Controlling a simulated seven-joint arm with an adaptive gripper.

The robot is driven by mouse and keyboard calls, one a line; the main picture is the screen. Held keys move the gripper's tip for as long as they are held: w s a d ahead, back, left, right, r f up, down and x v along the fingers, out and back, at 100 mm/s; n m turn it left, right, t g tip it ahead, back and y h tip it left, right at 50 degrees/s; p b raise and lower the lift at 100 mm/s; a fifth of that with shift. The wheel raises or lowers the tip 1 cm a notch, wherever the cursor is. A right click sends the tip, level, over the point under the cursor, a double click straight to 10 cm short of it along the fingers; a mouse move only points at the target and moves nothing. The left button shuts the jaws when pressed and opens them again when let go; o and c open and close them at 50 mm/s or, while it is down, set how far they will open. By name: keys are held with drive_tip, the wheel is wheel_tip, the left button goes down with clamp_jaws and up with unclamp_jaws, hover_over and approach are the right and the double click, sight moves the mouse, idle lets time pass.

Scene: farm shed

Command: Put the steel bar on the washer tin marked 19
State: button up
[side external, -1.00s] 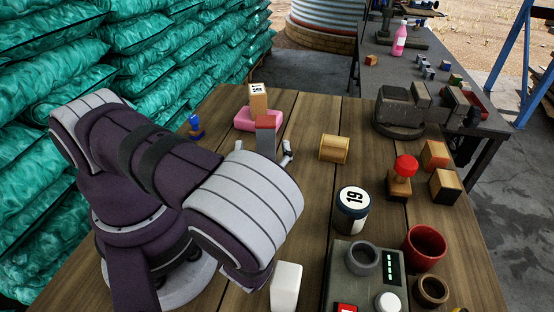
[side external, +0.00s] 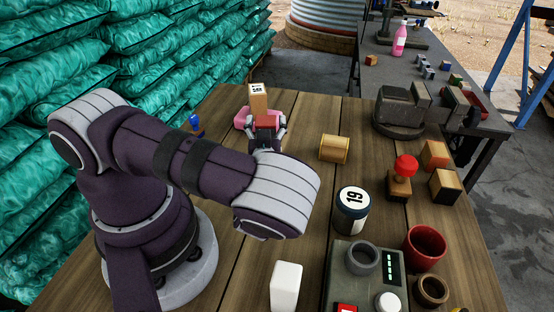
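A grey block with a red top (side external: 268,121), which seems to be the steel bar, stands upright just in front of the pink block. My gripper (side external: 266,124) is at this block, with one finger on each side of it. The fingers are apart, but I cannot tell whether they touch the block. My wrist hides the space in front of it. Nothing rests on the tin's lid.
A brass cylinder (side external: 334,149) lies between there and the tin. A control box (side external: 345,275), a red cup (side external: 425,246) and a red-knobbed block (side external: 399,187) stand near the tin.

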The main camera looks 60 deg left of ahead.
drive_tip(key=c, duration=0.8)
drive_tip(key=shift+r, duration=0.1)
drive_tip(key=shift+c, duration=0.2)
